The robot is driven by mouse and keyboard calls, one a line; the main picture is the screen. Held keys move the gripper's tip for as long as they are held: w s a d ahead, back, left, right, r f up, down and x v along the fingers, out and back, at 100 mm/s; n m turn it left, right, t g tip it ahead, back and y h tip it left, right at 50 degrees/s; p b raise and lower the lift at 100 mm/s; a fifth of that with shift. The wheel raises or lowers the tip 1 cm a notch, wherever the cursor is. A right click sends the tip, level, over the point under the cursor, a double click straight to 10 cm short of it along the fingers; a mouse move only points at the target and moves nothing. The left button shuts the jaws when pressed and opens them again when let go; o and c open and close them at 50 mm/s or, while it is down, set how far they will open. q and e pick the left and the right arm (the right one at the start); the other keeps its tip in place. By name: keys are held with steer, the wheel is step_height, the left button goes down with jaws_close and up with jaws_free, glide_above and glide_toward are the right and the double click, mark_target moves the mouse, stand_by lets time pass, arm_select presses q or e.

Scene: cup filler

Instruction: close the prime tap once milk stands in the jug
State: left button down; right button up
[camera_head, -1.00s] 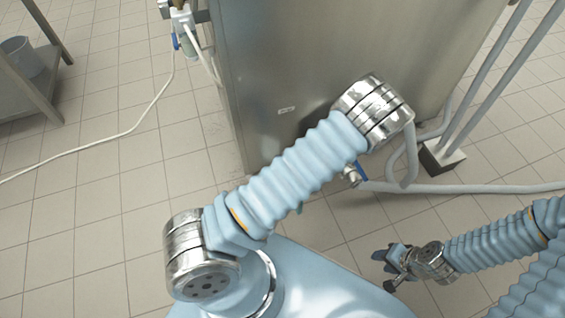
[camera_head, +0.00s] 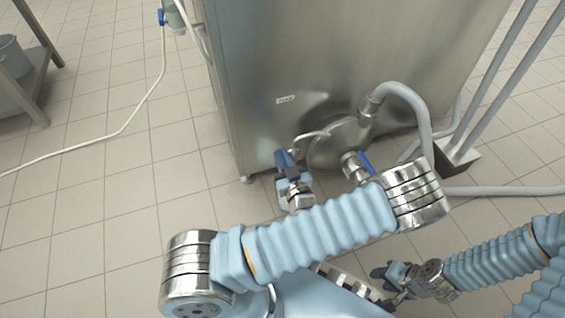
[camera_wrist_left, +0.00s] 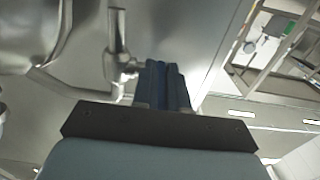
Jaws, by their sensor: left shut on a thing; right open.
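The prime tap (camera_wrist_left: 120,62) is a small metal fitting on a thin bent pipe, low on the steel machine. In the head view my left gripper (camera_head: 284,160) is at the pipe's end beside the round metal pump housing. Its blue fingers (camera_wrist_left: 165,85) are shut on the tap's handle, which they mostly hide; I cannot tell how the handle is turned. My right gripper (camera_head: 388,284) is open and empty above the floor at lower right. I cannot make out the jug or any milk in these views.
A second tap with a blue handle (camera_head: 366,161) sits right of the pump housing (camera_head: 338,145), just behind my left arm. A thick grey hose (camera_head: 410,97) curves from the pump. A shelf (camera_head: 38,92) with a bucket stands far left; a white hose (camera_head: 115,134) crosses the tiled floor.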

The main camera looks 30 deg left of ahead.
arm_select(q)
steer(key=shift+f, duration=0.1)
stand_by(0.4)
steer(key=c, duration=1.2)
jaws_free()
steer(key=shift+o, duration=0.2)
steer(key=p+v, duration=0.1)
steer(key=v, duration=1.2)
steer(key=shift+s+d, duration=0.25)
steer(key=shift+s, duration=0.05)
steer(key=shift+f, duration=0.1)
